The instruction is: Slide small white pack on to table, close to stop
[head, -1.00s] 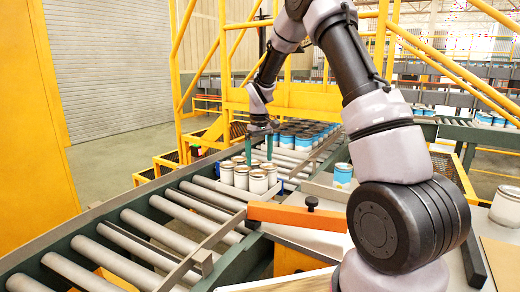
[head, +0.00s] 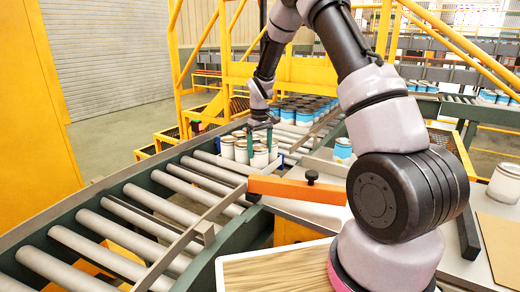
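The small white pack (head: 260,159) is a cluster of several white cans with dark lids, upright on the roller conveyor in the middle of the head view. My gripper (head: 260,143) points down at the pack, with its two green fingers apart and their tips down among the can tops. Whether a finger touches a can is too small to tell. The grey table (head: 322,213) lies to the right of the rollers, partly hidden by my arm. An orange bar (head: 290,188) with a black knob stands across the table's near left side. Which part is the stop is unclear.
Several blue-and-white cans (head: 304,112) stand farther back on the conveyor. One blue-and-white can (head: 342,149) is right of a rail, and a white can (head: 505,183) stands far right. Bare rollers (head: 120,235) lie in front. A metal guide bar (head: 190,240) crosses them.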

